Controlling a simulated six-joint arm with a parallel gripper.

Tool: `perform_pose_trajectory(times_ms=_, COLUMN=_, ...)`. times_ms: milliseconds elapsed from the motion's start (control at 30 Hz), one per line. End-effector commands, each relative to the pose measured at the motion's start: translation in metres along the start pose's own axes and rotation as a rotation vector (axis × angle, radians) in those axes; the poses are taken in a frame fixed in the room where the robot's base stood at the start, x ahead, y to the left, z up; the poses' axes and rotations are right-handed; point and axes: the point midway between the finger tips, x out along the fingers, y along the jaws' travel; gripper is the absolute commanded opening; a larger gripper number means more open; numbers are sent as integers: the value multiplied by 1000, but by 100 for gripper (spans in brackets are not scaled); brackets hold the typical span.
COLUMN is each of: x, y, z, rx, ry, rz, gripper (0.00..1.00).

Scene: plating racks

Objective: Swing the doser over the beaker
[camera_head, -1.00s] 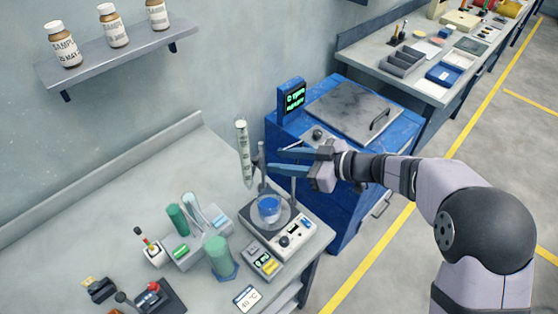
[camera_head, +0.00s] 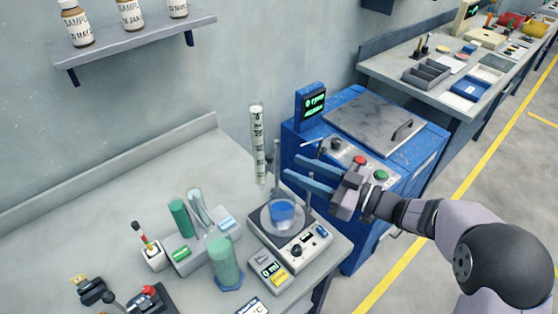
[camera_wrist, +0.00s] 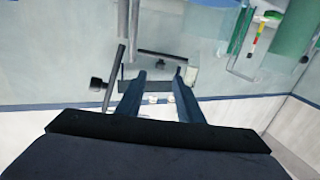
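The doser, a tall clear graduated tube (camera_head: 258,145), stands upright in the head view, behind and to the left of the beaker. The beaker (camera_head: 282,212) holds blue liquid and sits on the round plate of a white stirrer (camera_head: 305,245). The tube does not appear to be above the beaker. My gripper (camera_head: 291,167) is open, its two blue fingers apart and pointing left, to the right of the tube. Its fingers also show apart in the wrist view (camera_wrist: 160,75), with nothing seen held. Thin posts stand by the stirrer, partly hidden near the fingers.
A blue cabinet with a small display (camera_head: 311,103) stands right of the bench. Green cylinders (camera_head: 223,262) and a small keypad box (camera_head: 269,269) are left of the stirrer. A shelf with bottles (camera_head: 130,38) hangs on the wall. The bench's back left is clear.

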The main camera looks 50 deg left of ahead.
Motion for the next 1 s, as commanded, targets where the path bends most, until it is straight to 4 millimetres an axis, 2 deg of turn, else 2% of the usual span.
perform_pose_trajectory(times_ms=400, x=52, y=0, z=-2, rx=0, ry=-1, rz=-1, gripper=34)
perform_pose_trajectory(times_ms=600, x=62, y=0, z=0, rx=0, ry=-2, rz=0, gripper=34)
perform_pose_trajectory(times_ms=867, x=62, y=0, z=0, rx=0, ry=-1, rz=1, gripper=34)
perform_pose_trajectory(times_ms=1000, x=62, y=0, z=0, rx=0, ry=-1, rz=1, gripper=2)
